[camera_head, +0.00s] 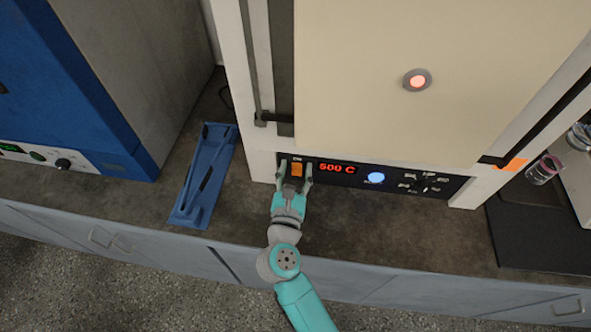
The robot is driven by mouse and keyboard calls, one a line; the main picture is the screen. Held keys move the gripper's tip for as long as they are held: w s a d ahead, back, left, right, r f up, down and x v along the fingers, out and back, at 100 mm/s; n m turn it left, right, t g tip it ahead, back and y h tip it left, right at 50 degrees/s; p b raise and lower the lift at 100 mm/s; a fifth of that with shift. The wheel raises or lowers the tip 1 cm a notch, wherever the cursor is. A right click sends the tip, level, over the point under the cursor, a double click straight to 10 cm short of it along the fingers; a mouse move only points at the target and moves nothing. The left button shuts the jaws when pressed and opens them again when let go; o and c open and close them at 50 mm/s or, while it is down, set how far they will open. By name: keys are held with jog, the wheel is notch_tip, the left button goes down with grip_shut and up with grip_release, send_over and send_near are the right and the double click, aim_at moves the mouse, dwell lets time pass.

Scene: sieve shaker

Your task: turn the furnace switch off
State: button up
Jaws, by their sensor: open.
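The furnace (380,70) is a large cream and white box on the bench. Its black lower panel holds an orange, lit-looking switch (297,170) at the left end, with a small label above it. Right of the switch, a red display (337,169) reads 500 C. My gripper (296,169) is open in front of the panel, with one finger on each side of the switch. Whether the fingers touch the switch or panel cannot be told.
A blue tray-like stand (204,178) lies left of the gripper. A blue machine (75,90) stands farther left. The panel also has a blue button (376,178) and a black knob (419,184). A dark mat (540,235) and a small jar (544,169) are at the right.

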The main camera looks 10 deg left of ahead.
grip_shut()
jog(key=shift+s+f+t, duration=0.15)
jog(key=shift+f+t, duration=0.1)
jog(key=shift+t, duration=0.75)
grip_release()
jog(key=shift+s, duration=0.1)
